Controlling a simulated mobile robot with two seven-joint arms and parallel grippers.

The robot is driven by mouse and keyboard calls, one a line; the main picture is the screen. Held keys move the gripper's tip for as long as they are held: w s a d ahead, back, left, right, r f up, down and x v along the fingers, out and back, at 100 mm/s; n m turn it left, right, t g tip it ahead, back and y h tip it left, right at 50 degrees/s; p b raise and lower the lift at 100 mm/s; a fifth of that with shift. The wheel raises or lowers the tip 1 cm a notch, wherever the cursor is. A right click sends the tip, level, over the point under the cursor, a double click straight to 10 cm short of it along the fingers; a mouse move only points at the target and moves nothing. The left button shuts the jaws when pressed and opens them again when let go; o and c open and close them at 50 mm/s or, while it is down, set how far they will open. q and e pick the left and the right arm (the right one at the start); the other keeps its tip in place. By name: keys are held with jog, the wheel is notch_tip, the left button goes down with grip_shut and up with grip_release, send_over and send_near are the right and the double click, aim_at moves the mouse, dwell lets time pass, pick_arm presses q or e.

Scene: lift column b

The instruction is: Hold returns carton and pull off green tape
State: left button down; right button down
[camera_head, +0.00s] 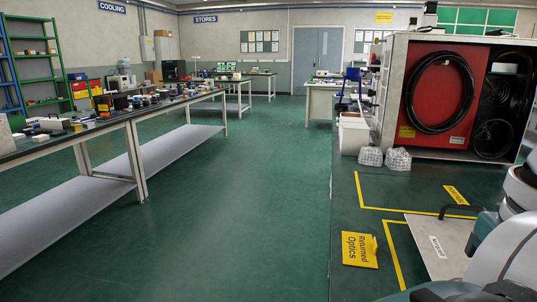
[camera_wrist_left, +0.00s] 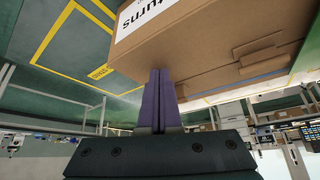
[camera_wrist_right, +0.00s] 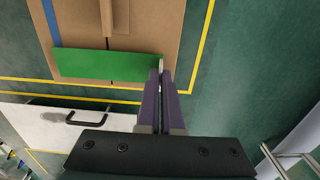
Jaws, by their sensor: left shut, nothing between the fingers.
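The brown returns carton (camera_wrist_left: 215,45) fills the upper right of the left wrist view, with a white label reading "turns" cut off by the frame. My left gripper (camera_wrist_left: 160,72) is shut with its fingers together and empty, its tips at the carton's lower edge; whether they touch it is unclear. In the right wrist view the carton (camera_wrist_right: 150,30) lies at the top, with a wide green tape (camera_wrist_right: 105,66) across its near edge. My right gripper (camera_wrist_right: 163,72) is closed on a pale tab at the tape's right end. The head view shows neither carton nor grippers.
A white panel with a black handle (camera_wrist_right: 72,129) lies near the carton. A yellow "Returned Optics" card (camera_head: 359,250) lies on the green bench top among yellow lines. A large machine with a red panel (camera_head: 440,95) and wrapped bundles (camera_head: 370,157) stand behind.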

pick_arm(q)
jog(key=shift+a+f, duration=0.1)
jog(key=shift+f, duration=0.05)
pick_arm(e)
jog(key=shift+r, duration=4.2)
jog(key=shift+r, duration=0.1)
